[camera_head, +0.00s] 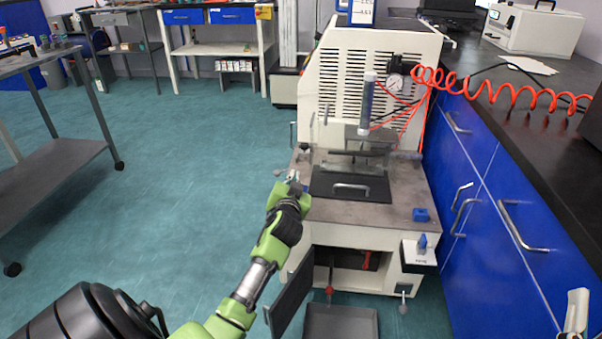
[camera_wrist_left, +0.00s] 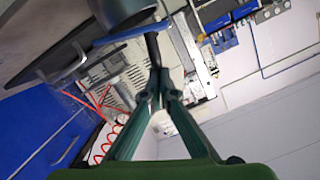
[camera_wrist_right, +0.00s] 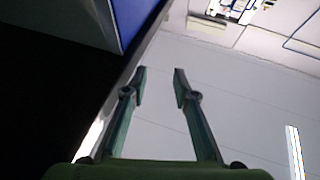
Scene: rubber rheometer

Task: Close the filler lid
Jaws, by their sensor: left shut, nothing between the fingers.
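The rheometer (camera_head: 320,232) is a cream machine with a grey work surface. A black plate with a silver handle (camera_head: 350,187) lies flat on that surface; I cannot tell whether it is the filler lid. Below, a dark panel (camera_head: 291,298) stands swung out at the machine's front left. My left gripper (camera_head: 295,181) is at the left edge of the work surface, left of the black plate. My right gripper (camera_wrist_right: 160,70) is open and empty, away from the machine.
A blue block (camera_head: 421,214) sits on the work surface's right side. Blue cabinets with a dark counter (camera_head: 520,110) run along the right. A grey cart (camera_head: 60,175) stands far left; the floor between is clear.

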